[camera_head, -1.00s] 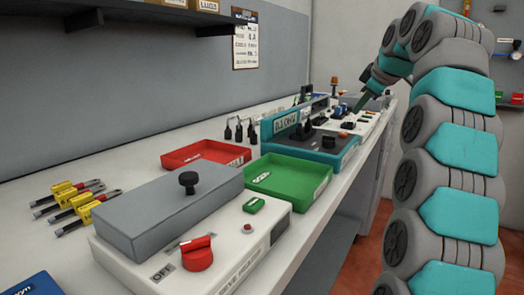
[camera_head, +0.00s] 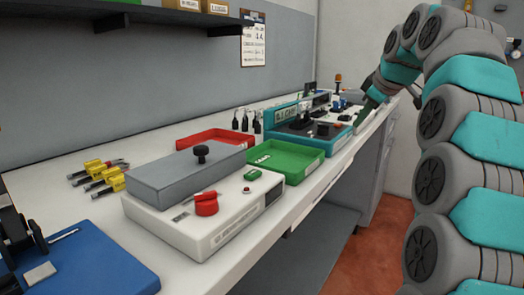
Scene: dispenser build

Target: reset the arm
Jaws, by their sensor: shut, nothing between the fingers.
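My arm (camera_head: 470,150) is grey and teal and rises along the right side of the head view. It bends over at the top, and its end points down and left. My gripper (camera_head: 360,122) shows as a small dark green tip at the end of the arm. It is shut with nothing in it, near the front edge of the bench, beside the teal-framed machine. Its fingers are small and partly hard to make out.
The white bench (camera_head: 60,180) holds a grey-lidded box with a red knob (camera_head: 206,204), a green tray (camera_head: 290,158), a red tray (camera_head: 213,137), a teal machine (camera_head: 283,118), yellow-handled tools (camera_head: 100,172) and a blue mat (camera_head: 95,262). Red floor (camera_head: 375,250) lies clear right of the bench.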

